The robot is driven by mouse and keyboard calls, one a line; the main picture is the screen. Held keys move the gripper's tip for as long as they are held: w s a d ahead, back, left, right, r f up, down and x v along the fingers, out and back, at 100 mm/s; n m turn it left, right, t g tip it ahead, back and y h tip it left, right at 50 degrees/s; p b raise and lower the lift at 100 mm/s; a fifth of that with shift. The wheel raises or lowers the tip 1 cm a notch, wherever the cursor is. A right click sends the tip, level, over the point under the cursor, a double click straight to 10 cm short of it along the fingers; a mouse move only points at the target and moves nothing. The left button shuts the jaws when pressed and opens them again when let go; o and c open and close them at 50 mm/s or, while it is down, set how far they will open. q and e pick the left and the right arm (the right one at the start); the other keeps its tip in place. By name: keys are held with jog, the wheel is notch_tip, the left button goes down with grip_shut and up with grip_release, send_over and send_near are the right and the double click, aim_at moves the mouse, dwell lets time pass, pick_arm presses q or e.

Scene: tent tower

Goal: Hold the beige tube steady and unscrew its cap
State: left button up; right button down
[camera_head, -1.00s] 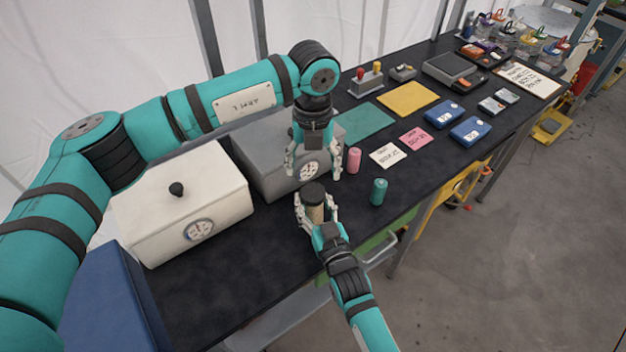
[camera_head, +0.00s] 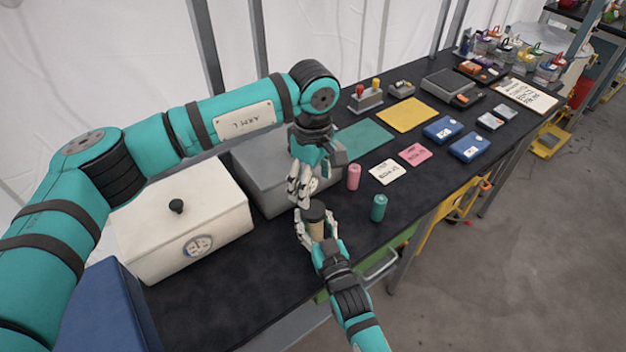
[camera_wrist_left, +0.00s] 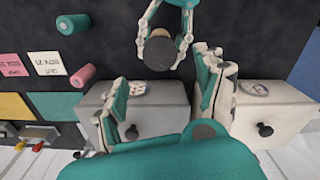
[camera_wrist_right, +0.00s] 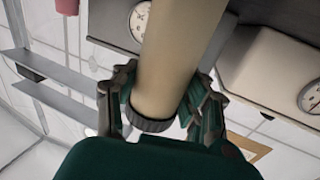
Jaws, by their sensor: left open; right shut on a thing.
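The beige tube (camera_head: 316,229) stands upright with a dark cap (camera_head: 314,213) on its top end. My right gripper (camera_head: 318,232) is shut around the tube's body, over the front part of the black bench. In the right wrist view the beige tube (camera_wrist_right: 178,60) runs between the fingers, with a dark ring at its near end. My left gripper (camera_head: 302,190) is open and empty, just above and behind the cap, fingers pointing down. In the left wrist view the dark cap (camera_wrist_left: 160,54) lies beyond the open fingers, apart from them.
A pink tube (camera_head: 353,177) and a green tube (camera_head: 378,207) stand to the right. A grey box (camera_head: 262,170) is behind my left gripper, and a white box (camera_head: 180,215) is to the left. Cards, mats and blue cases lie further right.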

aim_at(313, 208)
pick_arm(q)
jog(key=m, duration=0.4)
jog(key=shift+m, duration=0.3)
jog(key=m, duration=1.1)
jog(key=shift+m, duration=0.3)
jog(key=shift+f+m, duration=0.3)
jog(key=shift+f, duration=3.7)
